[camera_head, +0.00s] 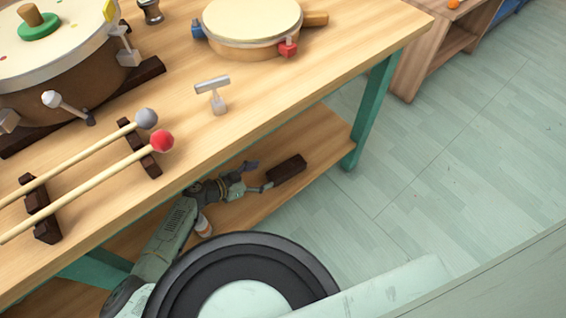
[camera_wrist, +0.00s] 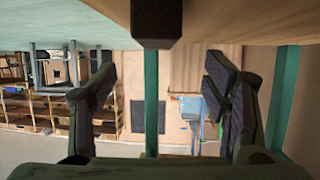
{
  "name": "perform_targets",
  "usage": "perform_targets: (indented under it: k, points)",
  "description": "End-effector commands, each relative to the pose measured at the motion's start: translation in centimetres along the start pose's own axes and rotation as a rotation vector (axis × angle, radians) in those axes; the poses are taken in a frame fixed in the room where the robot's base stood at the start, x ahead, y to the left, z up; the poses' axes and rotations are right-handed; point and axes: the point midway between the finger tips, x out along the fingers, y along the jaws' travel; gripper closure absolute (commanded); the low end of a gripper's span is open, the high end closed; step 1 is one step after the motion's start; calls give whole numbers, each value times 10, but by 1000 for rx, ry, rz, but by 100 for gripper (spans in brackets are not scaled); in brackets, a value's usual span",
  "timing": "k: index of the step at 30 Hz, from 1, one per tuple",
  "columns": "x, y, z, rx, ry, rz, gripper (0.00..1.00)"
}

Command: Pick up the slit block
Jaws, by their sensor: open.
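The slit block looks to be the dark brown rectangular block (camera_head: 287,169) lying on the lower wooden shelf of the workbench, near its right end. In the wrist view a dark block (camera_wrist: 157,22) shows at the top centre, its sideways position between the two fingers. My gripper (camera_head: 261,176) is over the lower shelf, just left of the block, with its fingers pointing towards it. In the wrist view my gripper (camera_wrist: 160,78) is open, with nothing between its pads. No slit can be made out on the block.
The workbench top (camera_head: 330,55) overhangs the shelf (camera_head: 318,140). A green leg (camera_head: 372,112) stands right of the block. On top are mallets on dark rests (camera_head: 85,170), a small metal T-shaped tool (camera_head: 216,95) and drums (camera_head: 252,25). Floor to the right is clear.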

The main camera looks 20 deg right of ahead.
Motion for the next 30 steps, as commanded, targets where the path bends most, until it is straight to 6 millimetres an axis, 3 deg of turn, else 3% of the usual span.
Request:
perform_targets:
  k: [6, 21, 30]
  points:
    - [36, 2, 3, 1, 3, 3, 31]
    - [99, 3, 1, 1, 4, 0, 31]
    - [103, 2, -2, -1, 3, -2, 31]
